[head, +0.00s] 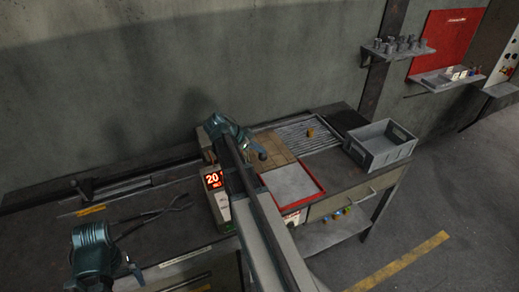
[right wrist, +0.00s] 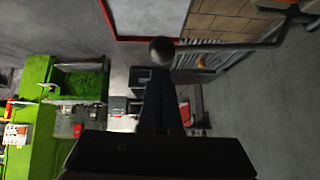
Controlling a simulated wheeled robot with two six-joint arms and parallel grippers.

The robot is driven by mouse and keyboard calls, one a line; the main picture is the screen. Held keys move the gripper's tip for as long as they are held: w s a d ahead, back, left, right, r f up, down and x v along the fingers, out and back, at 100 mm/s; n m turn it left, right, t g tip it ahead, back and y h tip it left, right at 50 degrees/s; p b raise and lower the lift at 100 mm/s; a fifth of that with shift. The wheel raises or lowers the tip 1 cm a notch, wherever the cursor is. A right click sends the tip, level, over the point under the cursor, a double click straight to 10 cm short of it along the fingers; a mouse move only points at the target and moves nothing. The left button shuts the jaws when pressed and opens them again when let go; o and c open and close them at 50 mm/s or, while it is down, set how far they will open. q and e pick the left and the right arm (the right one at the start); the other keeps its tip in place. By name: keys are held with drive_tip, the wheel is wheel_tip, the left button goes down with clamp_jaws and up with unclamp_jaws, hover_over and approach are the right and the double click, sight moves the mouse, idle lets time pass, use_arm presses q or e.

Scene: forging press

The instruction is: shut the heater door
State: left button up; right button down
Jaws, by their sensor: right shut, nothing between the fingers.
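The heater (head: 219,205) is a pale box with a lit red display reading 20. My right arm hides much of it, and I cannot make out its door or how far that stands open. My right gripper (head: 254,148) is over the bench behind the display, shut and empty. In the right wrist view, its fingertips (right wrist: 161,76) are close to a dark ball knob (right wrist: 162,50) on a bent rod; I cannot tell whether they touch. My left gripper (head: 131,267) is low at the left, and its jaws are not clear.
Dark tongs (head: 158,213) lie on the left bench. A red-edged tray (head: 320,190), tan bricks (head: 272,146) and a grey crate (head: 382,150) are to the right. A wall shelf (head: 398,50) holds several small grey parts. The floor at the right is clear.

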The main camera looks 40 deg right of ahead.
sight(262, 160)
idle(0.3)
use_arm(q)
wheel_tip(262, 160, down, 5)
drive_tip(key=b, duration=0.4)
drive_tip(key=shift+s+a+r+b, duration=0.1)
drive_tip(key=shift+a+r+b, duration=0.1)
drive_tip(key=shift+b, duration=0.1)
use_arm(e)
drive_tip(key=f, duration=0.1)
drive_tip(key=s+f, duration=0.1)
drive_tip(key=f, duration=0.1)
drive_tip(key=s+a+f, duration=0.1)
drive_tip(key=shift+f, duration=0.3)
drive_tip(key=shift+d+r+p, duration=0.1)
drive_tip(key=shift+r+p, duration=0.2)
use_arm(q)
wheel_tip(262, 160, up, 11)
drive_tip(key=a+p, duration=0.1)
drive_tip(key=p, duration=1)
drive_tip(key=shift+w+r, duration=0.2)
drive_tip(key=shift+w, duration=0.2)
use_arm(e)
drive_tip(key=s+d+r+v, duration=0.1)
drive_tip(key=s+v, duration=0.1)
drive_tip(key=v, duration=1)
drive_tip(key=shift+r, duration=0.6)
